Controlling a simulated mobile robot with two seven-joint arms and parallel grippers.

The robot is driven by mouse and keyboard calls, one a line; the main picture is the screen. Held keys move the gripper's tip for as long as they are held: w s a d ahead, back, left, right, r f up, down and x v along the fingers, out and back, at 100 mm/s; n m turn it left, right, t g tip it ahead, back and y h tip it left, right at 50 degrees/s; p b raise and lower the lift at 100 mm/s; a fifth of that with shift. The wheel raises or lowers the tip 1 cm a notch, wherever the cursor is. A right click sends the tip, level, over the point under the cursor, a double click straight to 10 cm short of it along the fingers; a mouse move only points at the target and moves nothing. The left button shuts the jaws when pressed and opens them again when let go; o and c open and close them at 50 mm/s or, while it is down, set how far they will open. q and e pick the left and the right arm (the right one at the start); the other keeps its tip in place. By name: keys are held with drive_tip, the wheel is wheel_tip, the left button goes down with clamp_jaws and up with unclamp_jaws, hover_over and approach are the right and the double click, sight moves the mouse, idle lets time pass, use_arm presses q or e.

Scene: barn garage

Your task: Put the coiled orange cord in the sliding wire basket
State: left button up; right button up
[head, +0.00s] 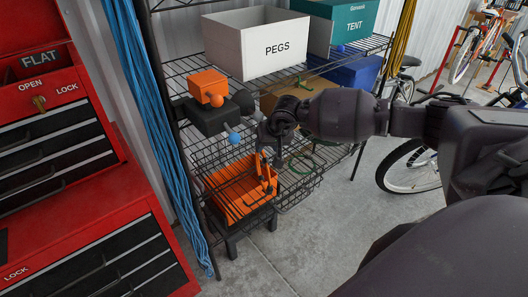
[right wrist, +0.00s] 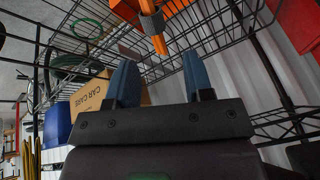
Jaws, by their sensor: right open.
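The orange cord (head: 265,172) is a narrow coil with a dark band, seen within the outline of the wire basket (head: 290,198). Whether it rests on the basket floor or touches its sides I cannot tell. The basket sits below the shelf and juts out from the rack. My right gripper (head: 264,142) reaches down from the right, just above the cord. In the right wrist view my right gripper (right wrist: 160,80) has its two blue-grey fingers apart with nothing between them. The banded cord (right wrist: 157,38) lies just beyond the fingertips. My left gripper is out of view.
An orange bin (head: 228,200) shows below the basket's wires. A green coil (head: 303,165) lies at the basket's right. Above are an orange-and-black device (head: 207,100) and a PEGS box (head: 255,47). A red tool chest (head: 80,225) stands left; the floor in front is clear.

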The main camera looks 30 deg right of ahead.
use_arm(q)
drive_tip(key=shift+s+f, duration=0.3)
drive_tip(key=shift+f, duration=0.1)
use_arm(e)
drive_tip(key=v, duration=0.6)
drive_tip(key=shift+r, duration=0.25)
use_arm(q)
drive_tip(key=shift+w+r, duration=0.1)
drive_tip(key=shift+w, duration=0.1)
use_arm(e)
drive_tip(key=shift+s, duration=0.15)
